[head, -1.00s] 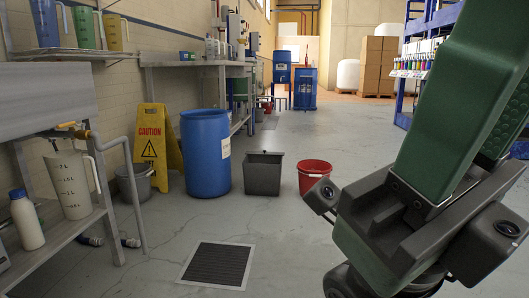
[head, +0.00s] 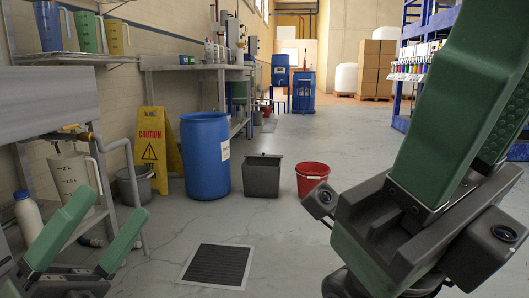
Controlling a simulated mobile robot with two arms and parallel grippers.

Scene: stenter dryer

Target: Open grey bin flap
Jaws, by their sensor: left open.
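A dark grey square bin (head: 262,178) stands on the floor near the middle of the head view. Its top shows as a dark, flat area, and I cannot tell a flap on it from an open mouth. My left gripper (head: 114,203) is at the lower left, its two green fingers spread apart with nothing between them. It is well short of the bin and to its left. My right gripper is close to the camera at the right edge, pointing up; its fingertips are out of frame.
A blue drum (head: 205,158) stands left of the bin and a red bucket (head: 312,177) right of it. A yellow caution sign (head: 159,145) and a grey bucket (head: 134,184) stand by the bench. A floor drain (head: 217,265) lies in front; the floor around it is clear.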

